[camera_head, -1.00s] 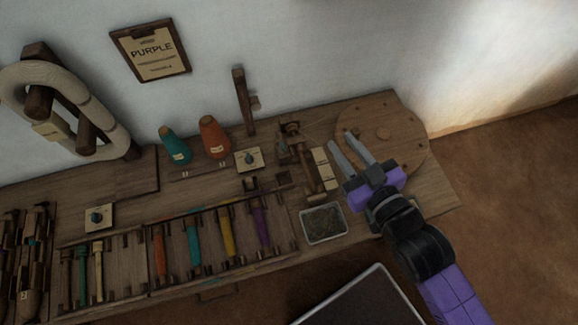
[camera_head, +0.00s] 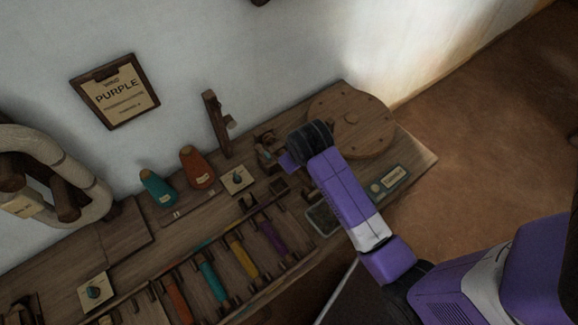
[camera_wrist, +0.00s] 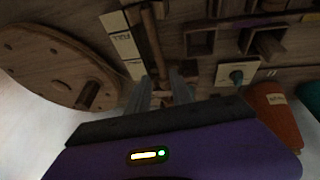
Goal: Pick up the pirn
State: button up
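Several coloured pirns lie in a slotted rack on the bench: orange (camera_head: 179,299), teal (camera_head: 213,281), yellow (camera_head: 243,257) and purple (camera_head: 273,238). My gripper (camera_wrist: 160,84) shows in the wrist view with its two grey fingers apart. A brown rod-like piece (camera_wrist: 152,40), possibly a bare pirn, lies at the winding device between the fingers in the picture. I cannot tell whether the fingers touch it. In the head view my arm hides the fingers and most of this piece.
A wall board (camera_head: 117,92) reads PURPLE. Teal (camera_head: 158,188) and orange (camera_head: 197,168) cones and a wooden post (camera_head: 217,124) stand at the back. A round wooden disc (camera_head: 375,120) is at the right end. A tray (camera_head: 322,218) is partly behind my arm.

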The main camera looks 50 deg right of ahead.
aim_at(282, 152)
jog(key=shift+x, duration=3.55)
jog(key=shift+s+a, duration=0.1)
grip_shut()
